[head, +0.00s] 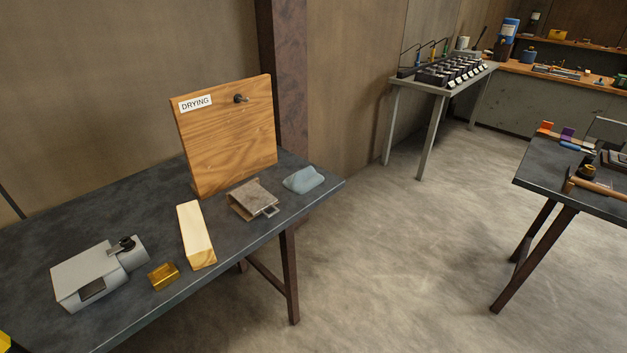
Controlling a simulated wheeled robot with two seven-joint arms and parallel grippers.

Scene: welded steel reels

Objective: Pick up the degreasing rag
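A blue-grey, soft-looking folded lump (304,180) that looks like the rag lies near the right end of the dark table (150,212). Just left of it is a flat brownish-grey block or folded piece (252,198) with a small metal loop at its front. No label marks either one as the degreasing rag. Neither of my grippers is in view.
An upright wooden board (228,140) with a "DRYING" label and a peg stands behind. A pale wood block (195,237), a brass block (163,277) and a grey device (92,275) lie to the left. Another table (540,178) stands right, with clear floor between.

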